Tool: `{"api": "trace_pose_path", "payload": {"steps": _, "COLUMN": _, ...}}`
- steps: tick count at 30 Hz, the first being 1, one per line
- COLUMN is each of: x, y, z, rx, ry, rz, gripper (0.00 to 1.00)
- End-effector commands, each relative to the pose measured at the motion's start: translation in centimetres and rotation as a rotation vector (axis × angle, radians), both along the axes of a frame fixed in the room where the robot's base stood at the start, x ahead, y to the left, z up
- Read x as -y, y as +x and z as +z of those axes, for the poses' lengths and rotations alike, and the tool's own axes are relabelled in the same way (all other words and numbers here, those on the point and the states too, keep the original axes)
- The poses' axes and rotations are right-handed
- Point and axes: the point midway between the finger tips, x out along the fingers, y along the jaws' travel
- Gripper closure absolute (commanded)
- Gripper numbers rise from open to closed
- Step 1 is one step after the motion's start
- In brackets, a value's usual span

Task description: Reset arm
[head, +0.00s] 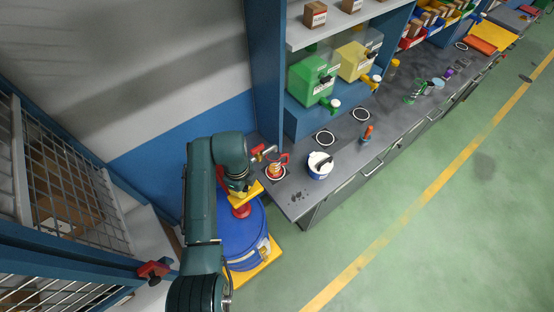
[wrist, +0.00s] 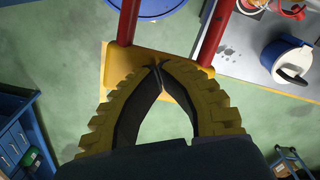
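My gripper (wrist: 160,66) has yellow ridged fingers with black inner pads. In the wrist view its fingertips meet and I see nothing held between them. In the head view my gripper (head: 244,192) hangs pointing down, over or close to a blue drum (head: 240,235), and partly covers it. A red part (head: 241,211) shows just below the fingers. In the wrist view two red bars (wrist: 128,22) and a yellow plate (wrist: 118,68) lie beyond the fingertips. I cannot tell whether the fingers touch them.
A grey counter (head: 300,190) runs to the right with a white and blue pail (head: 319,165) and a red-handled item (head: 275,170) near its end. Green and yellow containers (head: 312,78) stand behind. A mesh cage (head: 70,185) is at left. Green floor is clear at right.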

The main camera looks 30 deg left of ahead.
Motion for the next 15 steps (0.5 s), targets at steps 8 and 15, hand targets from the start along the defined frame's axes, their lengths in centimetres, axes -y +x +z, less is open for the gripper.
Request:
{"api": "trace_pose_path", "payload": {"steps": 8, "x": 0.0, "y": 0.0, "z": 3.6, "rx": 0.001, "ry": -0.001, "rz": -0.001, "gripper": 1.00}}
{"api": "trace_pose_path", "payload": {"steps": 15, "x": 0.1, "y": 0.0, "z": 4.9, "rx": -0.001, "ry": -0.001, "rz": -0.001, "gripper": 1.00}}
